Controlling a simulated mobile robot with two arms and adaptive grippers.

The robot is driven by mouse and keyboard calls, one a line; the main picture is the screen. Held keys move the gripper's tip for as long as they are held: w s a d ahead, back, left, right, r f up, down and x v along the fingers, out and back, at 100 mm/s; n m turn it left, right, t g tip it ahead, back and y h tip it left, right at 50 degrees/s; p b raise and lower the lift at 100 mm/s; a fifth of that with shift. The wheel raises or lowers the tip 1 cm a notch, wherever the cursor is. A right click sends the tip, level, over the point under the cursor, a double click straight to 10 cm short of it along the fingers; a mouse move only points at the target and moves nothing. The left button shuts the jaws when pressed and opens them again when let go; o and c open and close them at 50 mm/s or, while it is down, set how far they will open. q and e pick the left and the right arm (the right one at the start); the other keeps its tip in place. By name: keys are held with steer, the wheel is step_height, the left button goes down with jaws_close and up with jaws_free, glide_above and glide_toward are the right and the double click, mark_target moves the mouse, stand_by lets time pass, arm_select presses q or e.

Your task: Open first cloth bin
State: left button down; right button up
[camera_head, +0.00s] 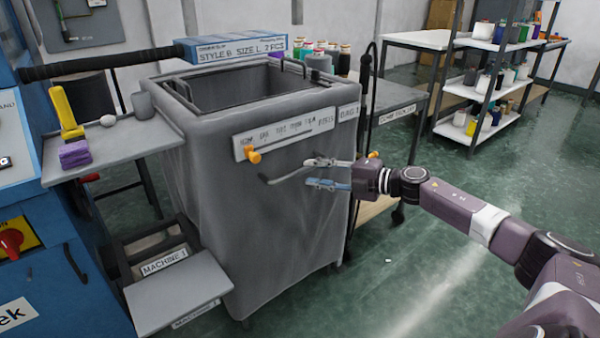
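A large grey cloth bin (258,210) stands in the middle, with an open top, a white label strip (290,133) on its upper front and orange knobs, one at the strip's left end (253,156). A thin dark handle bar (285,175) sticks out below the strip. My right gripper (318,173) comes in from the right in front of the bin. Its two fingers are apart, one above the other, and the handle bar's right part runs toward the gap between them. Contact with the bar cannot be told. My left gripper is not in view.
A grey side shelf (120,148) at left holds a yellow tool (64,110) and a purple block (74,154). A low platform (178,292) marked "MACHINE 1" is at the bin's lower left. A white shelf rack (478,132) stands back right. Green floor is clear at right.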

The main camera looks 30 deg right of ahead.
mark_target(304, 172)
steer(key=shift+x, duration=2.35)
steer(key=shift+c, duration=0.4)
jaws_close()
